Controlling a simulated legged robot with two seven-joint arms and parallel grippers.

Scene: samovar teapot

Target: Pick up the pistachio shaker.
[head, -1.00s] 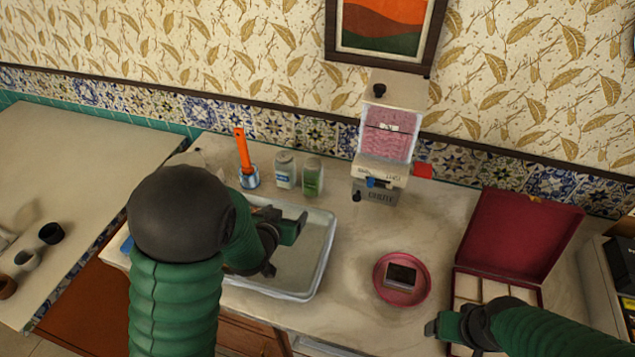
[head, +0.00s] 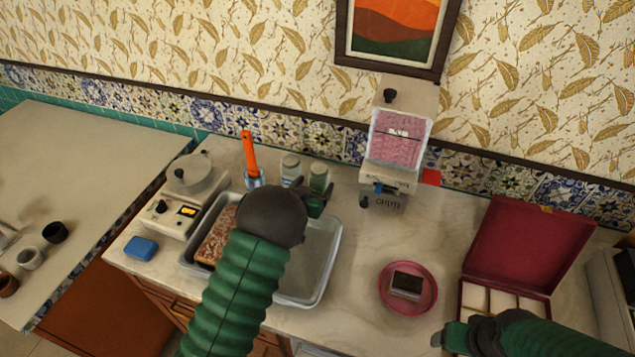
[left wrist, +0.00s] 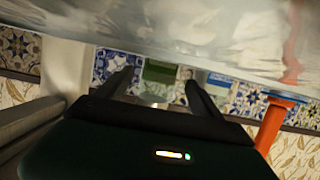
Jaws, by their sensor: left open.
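The pistachio shaker, a small jar with green contents and a pale lid (head: 319,176), stands at the back of the counter beside a second pale jar (head: 290,168). My left gripper (head: 318,203) is just in front of the green jar and partly covers its lower part. In the left wrist view the scene is inverted; the green jar (left wrist: 160,72) shows between the two spread, empty fingers, beyond their tips. The blue-labelled jar (left wrist: 221,82) is to its right there. My right gripper (head: 450,336) is low right by the red box; its fingers are unclear.
A pot with an orange-handled tool (head: 249,155) stands left of the jars. A tray (head: 330,262) lies beneath my left arm. A dispenser (head: 398,135) stands right of the jars. A pink plate (head: 408,305) and open red box (head: 525,240) are farther right.

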